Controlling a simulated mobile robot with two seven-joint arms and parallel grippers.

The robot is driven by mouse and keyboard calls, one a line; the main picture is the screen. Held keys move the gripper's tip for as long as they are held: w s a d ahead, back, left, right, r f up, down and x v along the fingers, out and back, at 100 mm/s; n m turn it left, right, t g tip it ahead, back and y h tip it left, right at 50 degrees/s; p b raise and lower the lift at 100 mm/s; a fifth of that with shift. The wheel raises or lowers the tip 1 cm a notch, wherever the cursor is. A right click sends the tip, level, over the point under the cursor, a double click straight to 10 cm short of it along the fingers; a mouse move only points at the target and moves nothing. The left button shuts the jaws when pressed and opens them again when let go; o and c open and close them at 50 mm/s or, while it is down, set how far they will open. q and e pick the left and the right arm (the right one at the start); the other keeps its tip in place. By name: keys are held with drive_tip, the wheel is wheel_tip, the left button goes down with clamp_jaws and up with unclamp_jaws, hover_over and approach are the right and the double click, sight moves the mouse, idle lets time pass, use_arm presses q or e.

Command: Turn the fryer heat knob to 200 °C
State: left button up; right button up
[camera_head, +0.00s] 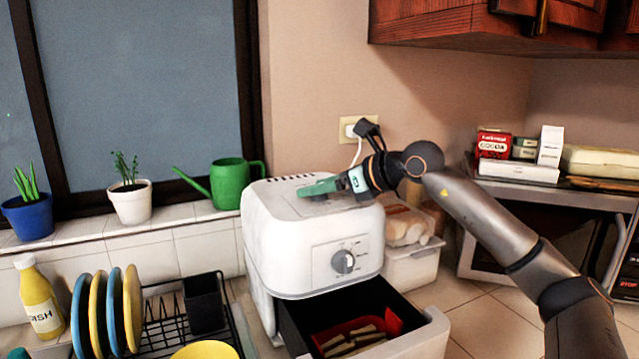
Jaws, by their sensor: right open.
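The white fryer (300,222) stands on the counter in the middle of the view. Its grey heat knob (343,261) sits on the front panel with small markings around it, too small to read. The fryer drawer (415,336) is pulled out at the front, with a red container (393,322) and pale sticks inside. My right gripper (314,189) has green fingers and is open, at the top of the fryer, above and behind the knob. I cannot tell whether it touches the lid. The knob is apart from the gripper and unobstructed. My left gripper is not in view.
A dish rack (170,322) with several plates and a yellow bottle (40,300) stand left of the fryer. A plastic bin (412,264) is close on its right, with a microwave (530,225) beyond. A green watering can (228,184) sits behind. Cabinets (480,25) hang above.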

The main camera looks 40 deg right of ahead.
clamp_jaws()
idle(0.4)
